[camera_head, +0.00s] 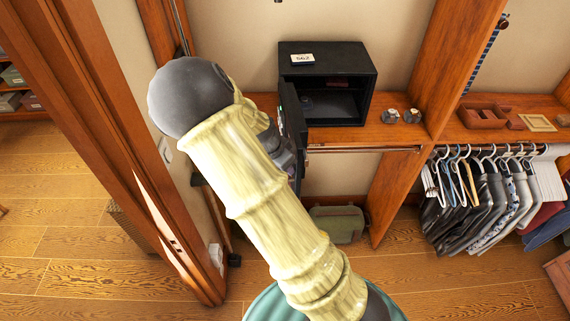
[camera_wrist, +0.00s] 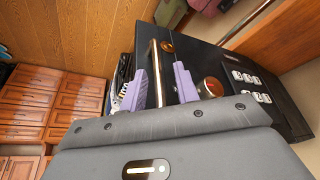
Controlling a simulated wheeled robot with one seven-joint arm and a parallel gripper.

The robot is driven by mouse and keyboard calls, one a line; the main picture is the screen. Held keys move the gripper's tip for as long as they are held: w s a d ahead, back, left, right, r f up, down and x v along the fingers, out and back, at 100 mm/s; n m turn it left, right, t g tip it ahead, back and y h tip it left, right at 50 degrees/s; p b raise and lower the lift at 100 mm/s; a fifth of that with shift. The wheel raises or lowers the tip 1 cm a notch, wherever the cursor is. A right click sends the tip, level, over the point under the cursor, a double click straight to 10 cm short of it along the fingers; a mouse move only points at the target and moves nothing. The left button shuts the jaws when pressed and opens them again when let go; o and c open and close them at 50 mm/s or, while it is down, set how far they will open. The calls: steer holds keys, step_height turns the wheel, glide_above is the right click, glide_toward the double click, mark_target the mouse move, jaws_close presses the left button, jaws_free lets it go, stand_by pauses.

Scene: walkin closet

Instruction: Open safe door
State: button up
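The black safe (camera_head: 327,60) stands on the wooden shelf, and its dark inside shows. Its door (camera_head: 291,112) is swung out from the left side of the opening, seen nearly edge-on in the head view. In the wrist view the dark door face (camera_wrist: 215,60) carries a keypad (camera_wrist: 248,86) and a round knob (camera_wrist: 210,87). My gripper (camera_wrist: 160,87) has its two purple fingers spread apart, with a thin brownish bar (camera_wrist: 157,72) between them; no contact with it is clear. In the head view my arm hides most of the gripper, beside the door.
A wooden post and wall edge (camera_head: 165,180) stand close to the left of my arm. Two small items (camera_head: 400,116) sit right of the safe. Hanging clothes (camera_head: 480,195) fill the right side. A green bag (camera_head: 337,224) lies below the shelf.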

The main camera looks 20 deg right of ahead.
steer(key=shift+w, duration=0.1)
steer(key=b+v, duration=0.3)
steer(key=v, duration=1.4)
steer(key=shift+r, duration=0.15)
steer(key=s+f+n+y+b, duration=0.2)
steer(key=s+f+n+b, duration=0.4)
steer(key=f, duration=0.4)
steer(key=s+f+n+y+b, duration=0.2)
steer(key=s+f+n+b, duration=0.4)
steer(key=f, duration=0.5)
steer(key=shift+s+d+f+n+t, duration=0.4)
steer(key=shift+s+n, duration=0.3)
steer(key=shift+s, duration=0.4)
steer(key=shift+w+d, duration=0.1)
